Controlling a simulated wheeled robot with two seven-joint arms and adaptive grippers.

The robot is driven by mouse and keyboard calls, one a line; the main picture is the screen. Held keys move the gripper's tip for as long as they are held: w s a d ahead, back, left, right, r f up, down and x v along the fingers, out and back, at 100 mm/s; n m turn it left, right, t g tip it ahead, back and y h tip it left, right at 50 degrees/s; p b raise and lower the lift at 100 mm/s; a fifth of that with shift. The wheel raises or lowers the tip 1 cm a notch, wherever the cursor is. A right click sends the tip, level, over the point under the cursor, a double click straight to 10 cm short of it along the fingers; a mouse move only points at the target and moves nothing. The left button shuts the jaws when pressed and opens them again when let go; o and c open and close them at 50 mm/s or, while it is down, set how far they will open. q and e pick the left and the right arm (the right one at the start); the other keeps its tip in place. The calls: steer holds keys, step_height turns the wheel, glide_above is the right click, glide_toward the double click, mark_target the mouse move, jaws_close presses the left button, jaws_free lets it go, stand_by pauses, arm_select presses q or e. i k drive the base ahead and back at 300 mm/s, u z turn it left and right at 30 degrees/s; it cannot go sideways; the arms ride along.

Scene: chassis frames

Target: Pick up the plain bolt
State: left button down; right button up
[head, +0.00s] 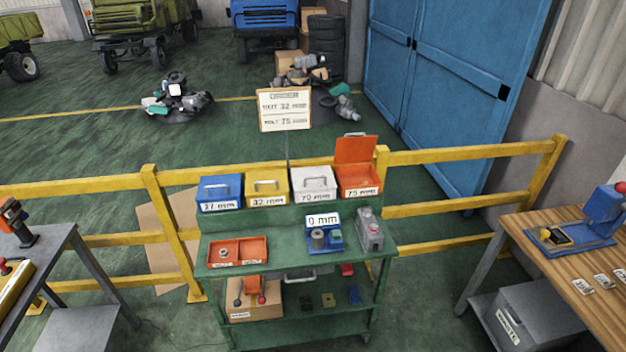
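No plain bolt can be made out for certain at this size. An orange box (358,183) labelled 75 mm stands with its lid up at the right end of the green cart's upper shelf; I cannot tell what lies inside. An orange tray (262,259) with two labelled compartments sits on the cart's worktop at the left and holds a small grey, nut-like piece (224,253) in its left part. A blue gauge (325,246) with a 0 mm display and grey round parts stands right of the tray. Neither gripper is in view.
Closed blue (220,190), yellow (267,187) and white (314,185) boxes stand left of the orange box. A sign (285,110) reads nut 32, bolt 75. A grey device (369,234) stands at the worktop's right. Yellow railing (450,154) runs behind; a wooden table (560,250) stands right.

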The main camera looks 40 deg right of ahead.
mark_target(346, 176)
steer(key=u, duration=0.15)
steer(key=i, duration=0.8)
steer(key=z, duration=0.6)
steer(key=i, duration=0.7)
steer(key=z, duration=0.65)
